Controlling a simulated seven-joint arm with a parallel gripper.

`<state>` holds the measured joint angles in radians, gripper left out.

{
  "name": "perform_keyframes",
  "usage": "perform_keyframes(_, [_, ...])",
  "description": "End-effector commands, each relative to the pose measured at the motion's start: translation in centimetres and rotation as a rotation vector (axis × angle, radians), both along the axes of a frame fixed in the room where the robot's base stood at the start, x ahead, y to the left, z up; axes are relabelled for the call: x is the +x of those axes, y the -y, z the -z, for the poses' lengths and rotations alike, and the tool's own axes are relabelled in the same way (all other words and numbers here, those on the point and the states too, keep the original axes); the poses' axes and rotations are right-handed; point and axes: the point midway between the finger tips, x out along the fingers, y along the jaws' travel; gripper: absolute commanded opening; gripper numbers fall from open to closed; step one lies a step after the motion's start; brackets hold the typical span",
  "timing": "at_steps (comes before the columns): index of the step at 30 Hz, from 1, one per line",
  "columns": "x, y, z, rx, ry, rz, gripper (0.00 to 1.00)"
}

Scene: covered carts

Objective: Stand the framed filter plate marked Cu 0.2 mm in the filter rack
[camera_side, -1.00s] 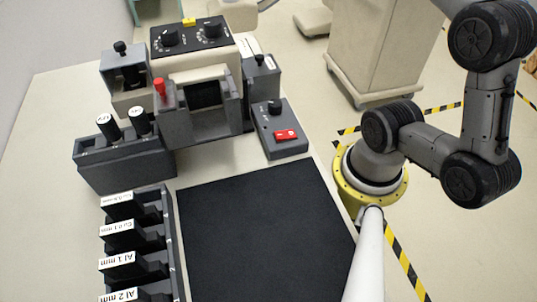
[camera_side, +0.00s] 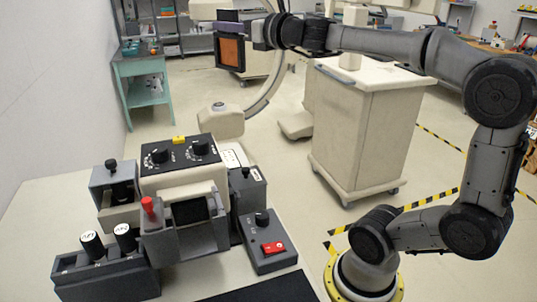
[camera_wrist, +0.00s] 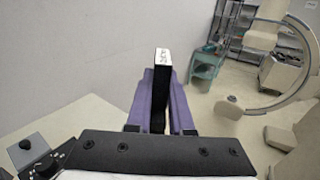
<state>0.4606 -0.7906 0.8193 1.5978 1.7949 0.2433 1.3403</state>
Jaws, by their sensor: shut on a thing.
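My gripper (camera_side: 243,29) is held high in the side view, above and well clear of the equipment. It is shut on a dark framed filter plate (camera_side: 230,54) with a copper-coloured centre. In the wrist view, my purple fingers (camera_wrist: 161,78) close on both sides of the plate (camera_wrist: 162,63). The white label on its end is too small to read surely. A grey unit with an upright dark panel (camera_side: 189,210) stands in the middle of the bench. I cannot tell whether it is the filter rack. The row of labelled plates is out of view now.
A control box with two dials (camera_side: 180,154) stands behind the grey unit. A switch box with a red rocker (camera_side: 268,244) is to its right, and a holder with two black cylinders (camera_side: 105,278) to its left. A covered cart (camera_side: 365,125) stands behind my arm.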

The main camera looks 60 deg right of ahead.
Motion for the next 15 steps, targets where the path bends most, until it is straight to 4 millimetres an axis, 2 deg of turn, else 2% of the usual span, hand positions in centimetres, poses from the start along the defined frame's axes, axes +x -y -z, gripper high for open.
perform_keyframes(1, [0.4, -2.6, -0.3, -0.001, 0.001, -0.080, 0.00])
perform_keyframes(4, [0.6, -7.6, -0.5, -0.001, 0.001, -0.235, 0.00])
perform_keyframes(8, [-0.2, -14.0, -0.8, 0.000, 0.001, -0.438, 0.00])
perform_keyframes(11, [-1.5, -18.8, -0.8, -0.001, 0.001, -0.596, 0.00])
perform_keyframes(15, [-4.5, -25.1, -0.6, 0.000, 0.000, -0.821, 0.00])
